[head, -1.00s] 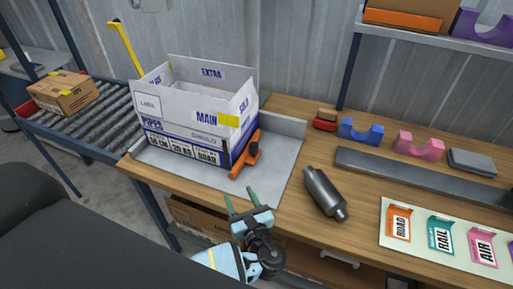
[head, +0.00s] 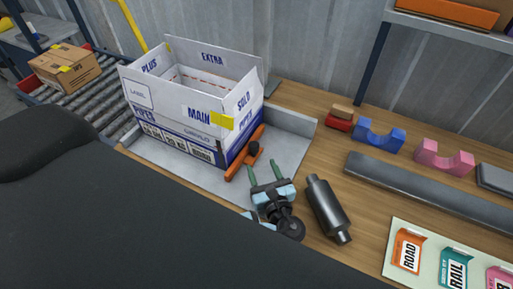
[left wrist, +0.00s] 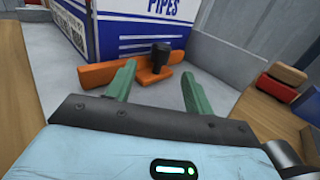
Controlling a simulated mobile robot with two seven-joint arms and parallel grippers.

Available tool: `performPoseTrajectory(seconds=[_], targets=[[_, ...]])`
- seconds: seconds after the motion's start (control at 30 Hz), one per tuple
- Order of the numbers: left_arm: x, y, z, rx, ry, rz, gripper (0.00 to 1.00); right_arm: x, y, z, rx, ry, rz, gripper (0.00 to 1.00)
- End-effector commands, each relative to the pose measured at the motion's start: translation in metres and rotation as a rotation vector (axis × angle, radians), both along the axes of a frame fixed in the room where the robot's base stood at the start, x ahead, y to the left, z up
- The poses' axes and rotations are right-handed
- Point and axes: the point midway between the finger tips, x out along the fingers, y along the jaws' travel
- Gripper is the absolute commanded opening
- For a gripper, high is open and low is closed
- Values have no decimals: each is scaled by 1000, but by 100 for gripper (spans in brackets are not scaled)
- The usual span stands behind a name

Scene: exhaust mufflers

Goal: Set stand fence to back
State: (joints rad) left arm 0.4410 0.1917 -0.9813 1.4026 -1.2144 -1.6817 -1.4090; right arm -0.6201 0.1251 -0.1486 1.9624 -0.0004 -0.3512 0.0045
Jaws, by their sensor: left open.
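The orange fence (head: 237,166) with a black knob lies along the right side of the open white carton (head: 180,132), on the grey stand (head: 287,158). In the left wrist view the fence (left wrist: 150,76) is a low orange bar with an upright black knob (left wrist: 161,55). My left gripper (head: 265,171) is open and empty, just to the right of the fence in the head view. In the left wrist view its two green fingers (left wrist: 157,74) point at the fence, with the knob between them in the picture. Contact cannot be told. My right gripper is not in view.
A dark muffler (head: 327,208) lies on the wooden bench right of my left gripper. Blue (head: 379,137) and pink (head: 443,160) cradles stand behind a long grey bar (head: 425,190). A label sheet (head: 440,239) lies at the front right. The stand's raised rim (head: 292,122) is at the back.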

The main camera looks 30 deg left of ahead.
Motion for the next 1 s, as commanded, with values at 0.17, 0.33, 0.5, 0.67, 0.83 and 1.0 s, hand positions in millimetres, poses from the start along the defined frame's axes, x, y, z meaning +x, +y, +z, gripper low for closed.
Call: performPoseTrajectory(seconds=[0.17,0.33,0.5,0.67,0.83,1.0], targets=[[16,17,2,4,-4,3,52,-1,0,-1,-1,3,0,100],[34,35,1,2,-2,2,52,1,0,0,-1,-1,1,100],[47,48,1,3,0,1,52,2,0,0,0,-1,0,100],[53,53,1,0,-1,1,52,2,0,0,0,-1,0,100],[53,53,1,0,-1,1,52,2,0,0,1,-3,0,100],[53,53,1,0,-1,1,40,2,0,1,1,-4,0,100]])
